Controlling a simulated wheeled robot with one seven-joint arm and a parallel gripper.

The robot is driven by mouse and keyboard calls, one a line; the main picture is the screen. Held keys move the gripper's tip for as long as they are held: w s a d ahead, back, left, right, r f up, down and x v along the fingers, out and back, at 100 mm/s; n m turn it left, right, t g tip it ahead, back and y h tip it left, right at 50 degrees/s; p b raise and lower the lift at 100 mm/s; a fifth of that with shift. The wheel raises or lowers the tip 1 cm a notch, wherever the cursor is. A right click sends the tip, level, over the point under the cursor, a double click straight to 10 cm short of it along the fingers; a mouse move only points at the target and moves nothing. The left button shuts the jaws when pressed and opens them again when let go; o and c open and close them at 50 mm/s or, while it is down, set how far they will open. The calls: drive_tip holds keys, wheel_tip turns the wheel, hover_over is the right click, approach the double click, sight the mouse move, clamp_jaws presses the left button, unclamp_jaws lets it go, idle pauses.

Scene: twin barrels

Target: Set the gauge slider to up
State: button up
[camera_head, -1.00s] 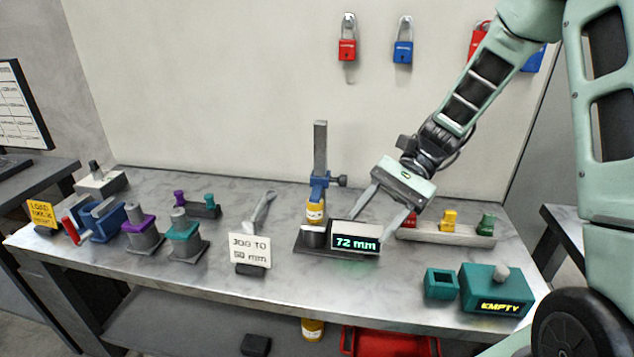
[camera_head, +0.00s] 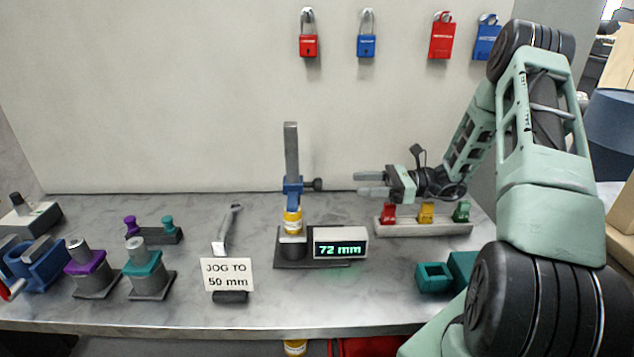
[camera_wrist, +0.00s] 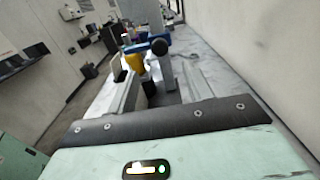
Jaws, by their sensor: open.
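The height gauge has an upright grey column (camera_head: 291,150) on a dark base. Its blue slider (camera_head: 293,187) with a dark side knob (camera_head: 317,184) sits low on the column, just above a yellow cylinder (camera_head: 292,221). The display (camera_head: 341,246) beside it reads 72 mm. My gripper (camera_head: 359,183) is level, open and empty, to the right of the knob at about its height in the picture, with a gap between. In the wrist view the knob (camera_wrist: 158,46) and blue slider show ahead, beyond the fingers.
A rack (camera_head: 423,227) with red, yellow and green pieces stands below my gripper. A sign (camera_head: 228,274) reads JOG TO 50 mm. Teal boxes (camera_head: 434,277) stand at the right. Padlocks hang on the wall. The bench in front of the gauge is mostly clear.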

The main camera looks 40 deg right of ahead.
sight(318, 184)
drive_tip(key=p+x, duration=0.2)
drive_tip(key=x, duration=0.9)
drive_tip(key=shift+w+a, duration=0.25)
